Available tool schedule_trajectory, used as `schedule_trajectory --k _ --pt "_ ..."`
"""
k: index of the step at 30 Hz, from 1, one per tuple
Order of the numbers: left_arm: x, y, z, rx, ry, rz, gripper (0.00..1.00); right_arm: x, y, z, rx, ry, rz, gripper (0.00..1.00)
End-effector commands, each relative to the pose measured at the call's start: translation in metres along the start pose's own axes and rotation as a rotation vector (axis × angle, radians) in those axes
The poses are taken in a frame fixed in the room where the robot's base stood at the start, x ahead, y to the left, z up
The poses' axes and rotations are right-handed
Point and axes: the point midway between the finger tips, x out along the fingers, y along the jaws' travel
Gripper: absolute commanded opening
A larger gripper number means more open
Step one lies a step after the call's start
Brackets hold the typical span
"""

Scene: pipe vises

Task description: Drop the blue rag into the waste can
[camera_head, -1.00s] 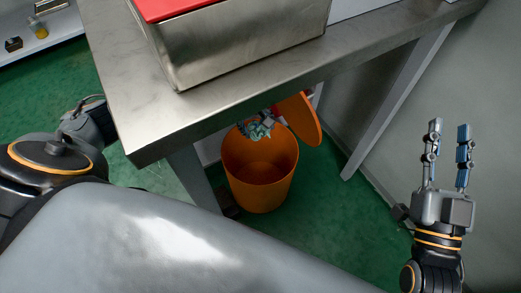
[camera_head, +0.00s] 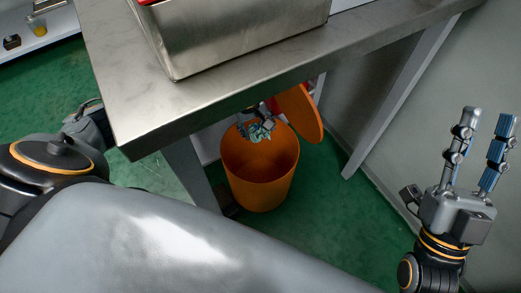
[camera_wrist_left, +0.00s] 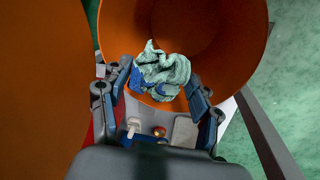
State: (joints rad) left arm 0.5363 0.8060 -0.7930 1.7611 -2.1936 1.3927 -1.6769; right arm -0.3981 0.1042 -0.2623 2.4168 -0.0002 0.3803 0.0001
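The orange waste can (camera_head: 260,180) stands on the green floor below the table edge, with its lid (camera_head: 301,113) tilted open. The rag (camera_head: 263,131), pale teal with a blue patch, is bunched up at the can's mouth, near its back rim. It also shows in the left wrist view (camera_wrist_left: 163,72), over the can's inside wall (camera_wrist_left: 210,30). The table partly hides this arm in the head view. My right gripper (camera_head: 488,115) is open and empty at the right.
The metal table (camera_head: 120,100) overhangs the back of the can, with a steel bin (camera_head: 240,40) on top. Table legs (camera_head: 190,172) stand left and right of the can. A wall (camera_head: 450,60) is at the right. A shelf (camera_head: 40,40) stands far left.

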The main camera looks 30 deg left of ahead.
Motion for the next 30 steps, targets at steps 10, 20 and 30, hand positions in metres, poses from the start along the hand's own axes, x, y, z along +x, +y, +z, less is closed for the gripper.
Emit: schedule_trajectory --k 10,20,30 --pt "0.000 0.000 0.000 0.000 0.000 0.000 0.86 0.000 0.000 0.000 0.000 -0.001 0.000 0.34" --pt "-0.032 0.000 -0.001 0.001 0.004 0.002 0.86 0.000 0.000 0.000 0.000 -0.002 0.000 0.34" --pt "-0.100 0.000 -0.001 0.000 0.003 0.002 0.86 0.000 0.000 0.000 0.000 -0.002 0.000 0.34"
